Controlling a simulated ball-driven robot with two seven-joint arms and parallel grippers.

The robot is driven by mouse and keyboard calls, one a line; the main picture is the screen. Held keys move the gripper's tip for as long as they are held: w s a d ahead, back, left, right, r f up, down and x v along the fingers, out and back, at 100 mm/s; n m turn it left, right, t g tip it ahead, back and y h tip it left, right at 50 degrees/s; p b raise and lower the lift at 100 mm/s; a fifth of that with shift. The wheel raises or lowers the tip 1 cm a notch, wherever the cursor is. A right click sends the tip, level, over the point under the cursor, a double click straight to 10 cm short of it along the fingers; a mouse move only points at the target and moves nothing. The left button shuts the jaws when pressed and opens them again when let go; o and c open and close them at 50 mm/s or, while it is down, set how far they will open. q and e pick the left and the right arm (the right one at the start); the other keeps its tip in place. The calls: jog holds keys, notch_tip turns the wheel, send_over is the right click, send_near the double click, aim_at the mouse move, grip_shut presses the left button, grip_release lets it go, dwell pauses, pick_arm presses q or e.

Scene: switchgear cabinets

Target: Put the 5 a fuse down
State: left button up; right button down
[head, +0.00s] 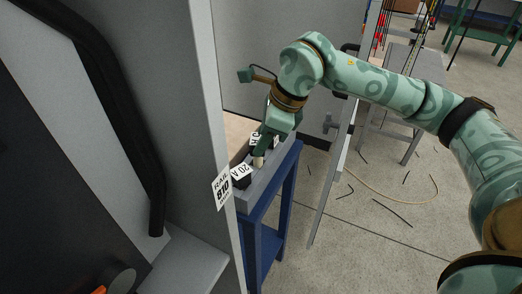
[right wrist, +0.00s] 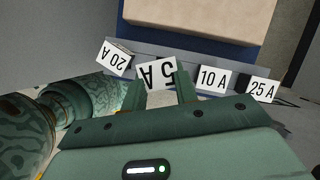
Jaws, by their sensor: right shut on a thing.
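My right gripper (head: 262,152) points down over a grey labelled tray (head: 262,186) on a blue stand. It is shut on a small pale fuse (head: 258,161), which shows just below the fingers. In the right wrist view the two fingers (right wrist: 160,92) are at the "5 A" label (right wrist: 157,73), with a pale piece between them. The label is partly covered by the fingers. Whether the fuse touches the tray, I cannot tell. My left gripper is not in view.
Labels "20 A" (right wrist: 116,58), "10 A" (right wrist: 213,79) and "25 A" (right wrist: 262,88) flank the "5 A" one. A grey cabinet wall (head: 190,100) with a "RAIL 810" label (head: 221,187) stands close on the left. A cardboard-coloured box (right wrist: 205,20) lies behind the tray.

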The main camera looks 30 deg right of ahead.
jog(key=f, duration=0.1)
jog(key=f+b, duration=0.1)
jog(key=f, duration=0.2)
jog(key=shift+w+d+f, duration=0.1)
jog(key=shift+w, duration=0.2)
jog(key=shift+s+r, duration=0.2)
jog(key=shift+r, duration=0.2)
jog(key=c, duration=1.1)
grip_release()
jog(key=shift+f, duration=0.1)
pick_arm(q)
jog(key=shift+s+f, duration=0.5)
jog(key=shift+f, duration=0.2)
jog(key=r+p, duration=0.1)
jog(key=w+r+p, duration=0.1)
jog(key=p, duration=0.1)
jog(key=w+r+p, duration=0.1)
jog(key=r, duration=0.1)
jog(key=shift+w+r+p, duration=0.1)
jog(key=shift+p, duration=0.3)
pick_arm(e)
jog(key=v, duration=1.2)
jog(key=shift+r, duration=0.2)
jog(key=shift+w, duration=0.1)
